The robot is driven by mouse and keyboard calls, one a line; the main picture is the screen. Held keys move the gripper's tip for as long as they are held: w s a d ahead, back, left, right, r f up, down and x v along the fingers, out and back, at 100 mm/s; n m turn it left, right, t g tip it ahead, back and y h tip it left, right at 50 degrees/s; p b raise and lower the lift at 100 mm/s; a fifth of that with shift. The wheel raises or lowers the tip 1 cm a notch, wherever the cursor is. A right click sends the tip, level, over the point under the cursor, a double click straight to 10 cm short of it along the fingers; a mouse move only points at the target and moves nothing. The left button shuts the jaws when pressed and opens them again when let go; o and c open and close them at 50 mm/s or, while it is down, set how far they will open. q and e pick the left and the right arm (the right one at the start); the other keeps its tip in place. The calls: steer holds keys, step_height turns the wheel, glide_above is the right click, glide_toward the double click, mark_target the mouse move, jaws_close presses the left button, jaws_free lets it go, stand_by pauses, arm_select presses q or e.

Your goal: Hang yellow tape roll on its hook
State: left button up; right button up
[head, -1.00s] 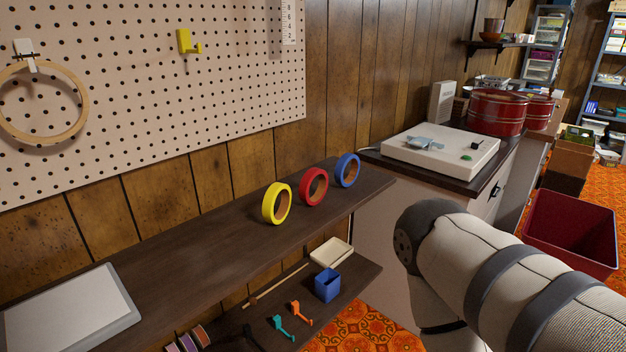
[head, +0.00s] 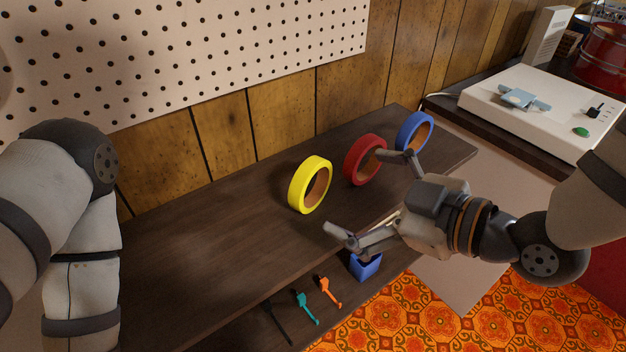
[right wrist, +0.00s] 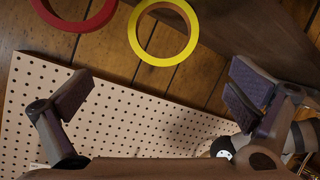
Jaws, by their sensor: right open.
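The yellow tape roll (head: 296,184) stands on its edge on the dark wooden shelf, left of the red roll. It also shows in the right wrist view (right wrist: 161,61), at the top between the fingers. My right gripper (head: 354,191) is open and empty, to the right of the yellow roll and apart from it. One finger reaches in front of the red roll and the other hangs over the shelf's front edge. My left arm shows at the left, but its gripper is out of view. The yellow hook is not visible now.
A red roll (head: 352,163) and a blue roll (head: 405,131) stand close to the right finger. The pegboard (head: 200,50) is on the wall behind. The upper shelf's left is clear.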

mark_target(310, 201)
steer(key=x, duration=0.3)
steer(key=b+x, duration=0.1)
steer(key=x, duration=0.3)
steer(key=f+x, duration=0.1)
steer(key=x, duration=0.3)
steer(key=shift+s, duration=0.1)
arm_select(q)
steer(key=shift+s+f+g, duration=0.4)
steer(key=shift+s+f, duration=0.55)
steer(key=shift+f, duration=0.1)
arm_select(e)
steer(key=shift+d+r, duration=0.1)
steer(key=c, duration=1.2)
